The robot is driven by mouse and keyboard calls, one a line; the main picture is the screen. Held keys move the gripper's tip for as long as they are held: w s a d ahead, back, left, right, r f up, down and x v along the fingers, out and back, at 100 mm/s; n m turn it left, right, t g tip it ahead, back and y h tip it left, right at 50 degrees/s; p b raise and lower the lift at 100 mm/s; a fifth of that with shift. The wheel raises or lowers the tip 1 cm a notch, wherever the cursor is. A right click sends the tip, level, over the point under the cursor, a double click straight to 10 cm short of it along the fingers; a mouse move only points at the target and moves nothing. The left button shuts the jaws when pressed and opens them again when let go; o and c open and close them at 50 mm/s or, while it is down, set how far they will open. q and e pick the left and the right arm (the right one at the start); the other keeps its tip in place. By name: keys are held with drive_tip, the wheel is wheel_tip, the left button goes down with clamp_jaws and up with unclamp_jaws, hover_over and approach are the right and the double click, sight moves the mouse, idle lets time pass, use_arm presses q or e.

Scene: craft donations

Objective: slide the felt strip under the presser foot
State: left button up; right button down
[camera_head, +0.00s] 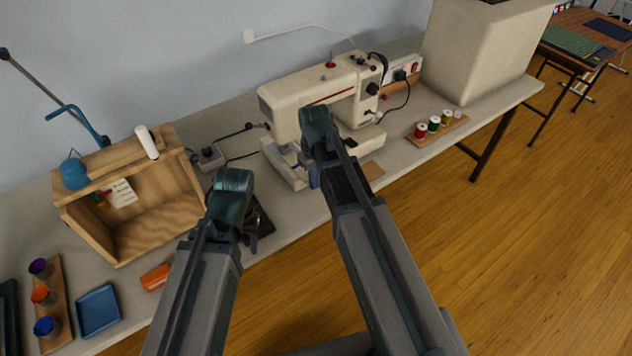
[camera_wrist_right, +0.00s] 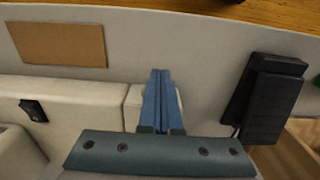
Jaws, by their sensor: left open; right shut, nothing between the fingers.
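The cream sewing machine (camera_head: 285,95) stands on the table against the wall. Its needle area and presser foot are hidden behind my right arm. My right gripper (camera_head: 314,178) is shut and empty, pointing down at the front of the machine's base. In the right wrist view its blue fingers (camera_wrist_right: 161,98) are together, over a cream part of the machine (camera_wrist_right: 85,95). My left gripper (camera_head: 252,242) is open, near the black foot pedal. A flat tan rectangle (camera_head: 373,170) lies by the machine's front right, also in the right wrist view (camera_wrist_right: 57,44); I cannot tell whether it is the felt strip.
The black pedal (camera_head: 264,222) lies left of the machine, also in the right wrist view (camera_wrist_right: 268,98). A wooden box (camera_head: 118,252) stands further left. An orange item (camera_head: 156,277) and blue tray (camera_head: 98,310) lie in front. A spool rack (camera_head: 440,132) and large cream bin (camera_head: 470,55) are right.

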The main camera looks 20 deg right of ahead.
drive_tip(key=w, duration=0.1)
drive_tip(key=w+a, duration=0.1)
drive_tip(key=w, duration=0.1)
drive_tip(key=shift+w+a, duration=0.1)
drive_tip(key=shift+w, duration=0.1)
drive_tip(key=shift+s, duration=0.15)
drive_tip(key=shift+s, duration=0.1)
drive_tip(key=shift+s, duration=0.3)
drive_tip(key=s, duration=0.1)
drive_tip(key=s+d, duration=0.1)
drive_tip(key=s, duration=0.1)
drive_tip(key=shift+s+d, duration=0.2)
drive_tip(key=shift+s, duration=0.05)
wheel_tip(320, 180, up, 10)
drive_tip(key=p, duration=1)
use_arm(q)
wheel_tip(320, 180, up, 10)
drive_tip(key=d, duration=0.1)
drive_tip(key=shift+s, duration=0.15)
use_arm(e)
drive_tip(key=s+a+h, duration=0.1)
drive_tip(key=s+a, duration=0.8)
drive_tip(key=s, duration=0.5)
drive_tip(key=shift+s, duration=0.3)
